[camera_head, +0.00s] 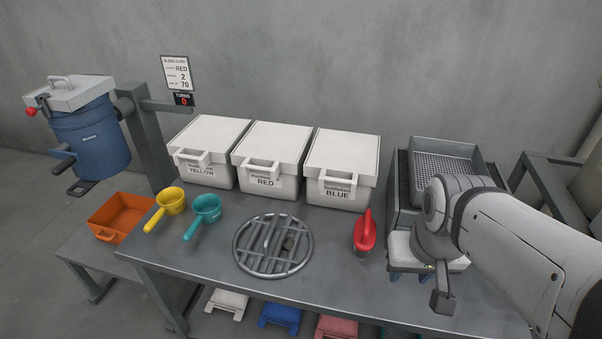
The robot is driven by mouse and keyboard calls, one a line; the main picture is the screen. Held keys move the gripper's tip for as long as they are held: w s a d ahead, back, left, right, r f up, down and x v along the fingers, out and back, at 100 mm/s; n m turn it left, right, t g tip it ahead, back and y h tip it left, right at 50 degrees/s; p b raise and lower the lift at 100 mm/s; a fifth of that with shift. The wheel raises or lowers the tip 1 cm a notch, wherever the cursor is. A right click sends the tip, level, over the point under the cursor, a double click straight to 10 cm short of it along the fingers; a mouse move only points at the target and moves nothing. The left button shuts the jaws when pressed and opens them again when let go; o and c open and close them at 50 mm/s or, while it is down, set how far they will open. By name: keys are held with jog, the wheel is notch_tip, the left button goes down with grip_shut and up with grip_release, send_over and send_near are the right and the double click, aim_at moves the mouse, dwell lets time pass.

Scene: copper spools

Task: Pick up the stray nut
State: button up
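I cannot make out a nut for certain. A small dark grey-brown lump (288,243) sits at the round barred grate (239,262) on the table; it is too small to tell whether it is the nut. My gripper (443,300) points down at the right, near the table's front edge, well to the right of the grate. Its fingers are seen side-on, so I cannot tell whether they are open or shut. No held object shows.
A red scoop (365,234) stands between grate and arm. Yellow (171,201) and teal (206,207) dippers lie left of the grate. White lidded bins (268,182) line the back. A grey tray unit (445,150) stands behind my arm. An orange bin (112,211) sits lower left.

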jog(key=shift+w, duration=0.3)
jog(key=shift+o, duration=0.4)
jog(key=shift+r, duration=0.1)
